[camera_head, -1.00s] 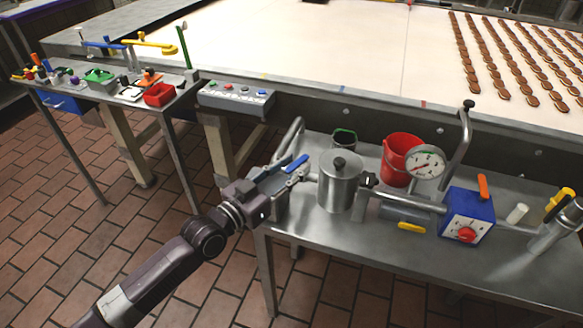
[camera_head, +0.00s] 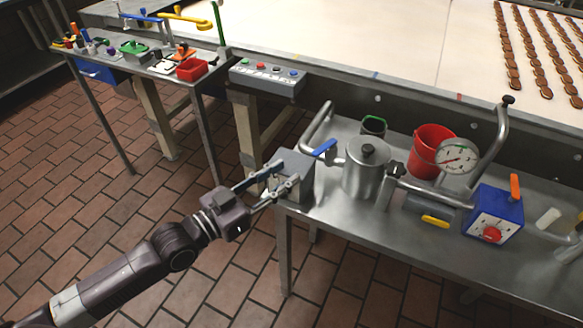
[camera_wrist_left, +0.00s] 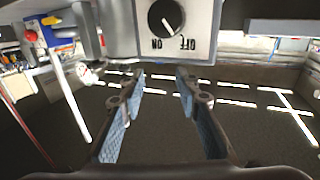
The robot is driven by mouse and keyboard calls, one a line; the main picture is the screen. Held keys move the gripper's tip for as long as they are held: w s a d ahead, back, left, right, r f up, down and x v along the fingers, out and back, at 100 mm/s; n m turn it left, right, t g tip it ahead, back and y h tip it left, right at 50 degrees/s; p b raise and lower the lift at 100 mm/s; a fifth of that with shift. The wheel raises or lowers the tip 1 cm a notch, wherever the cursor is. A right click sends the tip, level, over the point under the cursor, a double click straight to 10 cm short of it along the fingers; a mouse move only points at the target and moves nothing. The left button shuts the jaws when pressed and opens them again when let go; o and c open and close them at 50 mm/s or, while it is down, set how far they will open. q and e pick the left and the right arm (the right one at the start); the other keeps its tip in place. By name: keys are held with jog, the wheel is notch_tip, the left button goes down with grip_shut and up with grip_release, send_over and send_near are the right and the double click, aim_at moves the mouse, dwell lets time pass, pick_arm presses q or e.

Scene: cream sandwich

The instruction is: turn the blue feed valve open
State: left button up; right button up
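The blue valve lever (camera_head: 325,147) sits on the pipework at the left end of the steel bench, between a grey box (camera_head: 292,160) and a steel pot (camera_head: 365,170). It slants up to the right. My left gripper (camera_head: 283,176) is at the front left side of the grey box, below and left of the lever and apart from it. In the left wrist view the gripper (camera_wrist_left: 159,80) has its fingers spread with nothing between them. Above them shows a panel with a black knob (camera_wrist_left: 167,18) and upside-down ON and OFF marks. My right gripper is not in view.
The steel bench (camera_head: 340,235) also carries a red bucket (camera_head: 430,150), a gauge (camera_head: 456,157) and a blue box (camera_head: 495,212) with an orange lever. A button panel (camera_head: 268,77) and a tool table (camera_head: 105,50) stand at the left. The tiled floor in front is clear.

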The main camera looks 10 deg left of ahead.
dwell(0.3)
pick_arm(q)
jog(key=s+d+r+m+g+h+p, duration=0.15)
jog(key=d+r+m+h, duration=0.25)
jog(key=r+m, duration=0.4)
jog(key=d+r+m+g+h+p, duration=0.1)
jog(key=d+r+m+g+h, duration=0.1)
jog(key=d+r+m+h, duration=0.5)
jog(key=s+d+r+m+g+y+p, duration=0.1)
jog(key=s+d+r+m+g+y, duration=0.2)
jog(key=m+g, duration=0.35)
jog(key=s+d+r+m+g+y+p, duration=0.1)
jog(key=s+d+m+g, duration=0.2)
jog(key=s+m+g, duration=0.4)
jog(key=m+t+y+p, duration=0.4)
jog(key=m+t+y, duration=0.3)
jog(key=y, duration=0.9)
send_near(321, 149)
jog(key=p+x, duration=0.2)
jog(key=x, duration=0.5)
jog(key=shift+w+f, duration=0.15)
